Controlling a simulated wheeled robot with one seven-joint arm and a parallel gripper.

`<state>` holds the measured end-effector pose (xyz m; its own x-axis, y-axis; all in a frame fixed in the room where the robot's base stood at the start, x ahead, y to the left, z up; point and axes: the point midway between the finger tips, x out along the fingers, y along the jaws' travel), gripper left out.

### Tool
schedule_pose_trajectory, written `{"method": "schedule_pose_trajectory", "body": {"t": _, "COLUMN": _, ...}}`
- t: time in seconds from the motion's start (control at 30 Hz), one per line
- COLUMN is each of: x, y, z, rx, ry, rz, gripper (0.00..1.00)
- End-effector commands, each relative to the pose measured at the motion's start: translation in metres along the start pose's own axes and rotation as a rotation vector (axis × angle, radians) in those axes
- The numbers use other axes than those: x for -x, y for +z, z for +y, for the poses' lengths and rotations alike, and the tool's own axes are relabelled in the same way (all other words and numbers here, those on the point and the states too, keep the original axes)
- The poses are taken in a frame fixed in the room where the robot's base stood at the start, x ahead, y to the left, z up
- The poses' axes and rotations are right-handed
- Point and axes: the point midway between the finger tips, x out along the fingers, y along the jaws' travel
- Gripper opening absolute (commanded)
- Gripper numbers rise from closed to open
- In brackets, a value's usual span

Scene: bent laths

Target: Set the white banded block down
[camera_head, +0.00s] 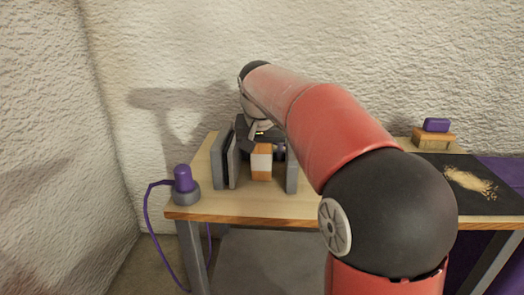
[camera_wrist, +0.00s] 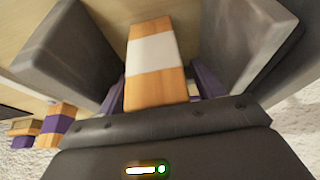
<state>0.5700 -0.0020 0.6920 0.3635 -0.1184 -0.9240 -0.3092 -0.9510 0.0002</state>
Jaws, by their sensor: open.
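The white banded block (camera_head: 261,162), orange wood with a white band, stands upright on the wooden table (camera_head: 240,207), between grey upright plates. It also shows in the wrist view (camera_wrist: 152,55), running away from the gripper body. My gripper (camera_head: 264,148) is at the block's upper end, with its jaws open and a finger on either side of the block. My arm and wrist hide part of the area behind it. Whether a finger touches the block I cannot tell.
Grey plates stand close on the left (camera_head: 220,160) and right (camera_head: 292,172) of the block. A purple knob (camera_head: 183,178) with a cable is at the table's left corner. A purple-topped wooden block (camera_head: 434,134) and a dark mat with shavings (camera_head: 470,182) lie right.

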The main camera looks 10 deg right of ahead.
Motion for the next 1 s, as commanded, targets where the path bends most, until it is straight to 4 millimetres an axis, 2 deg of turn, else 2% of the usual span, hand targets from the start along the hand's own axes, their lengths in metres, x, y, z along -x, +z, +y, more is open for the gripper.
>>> {"method": "schedule_pose_trajectory", "body": {"t": 0.17, "x": 0.024, "y": -0.002, "z": 0.0, "rx": 0.0, "ry": -0.001, "rz": 0.003, "gripper": 0.67}}
{"method": "schedule_pose_trajectory", "body": {"t": 0.4, "x": 0.077, "y": -0.002, "z": -0.001, "rx": 0.0, "ry": -0.002, "rz": 0.003, "gripper": 0.67}}
{"method": "schedule_pose_trajectory", "body": {"t": 0.6, "x": 0.11, "y": -0.002, "z": 0.0, "rx": 0.0, "ry": -0.001, "rz": 0.002, "gripper": 0.67}}
{"method": "schedule_pose_trajectory", "body": {"t": 0.77, "x": 0.12, "y": -0.001, "z": 0.0, "rx": 0.0, "ry": 0.0, "rz": 0.0, "gripper": 0.67}}
{"method": "schedule_pose_trajectory", "body": {"t": 1.0, "x": 0.123, "y": 0.004, "z": 0.002, "rx": 0.006, "ry": -0.002, "rz": 0.002, "gripper": 0.67}}
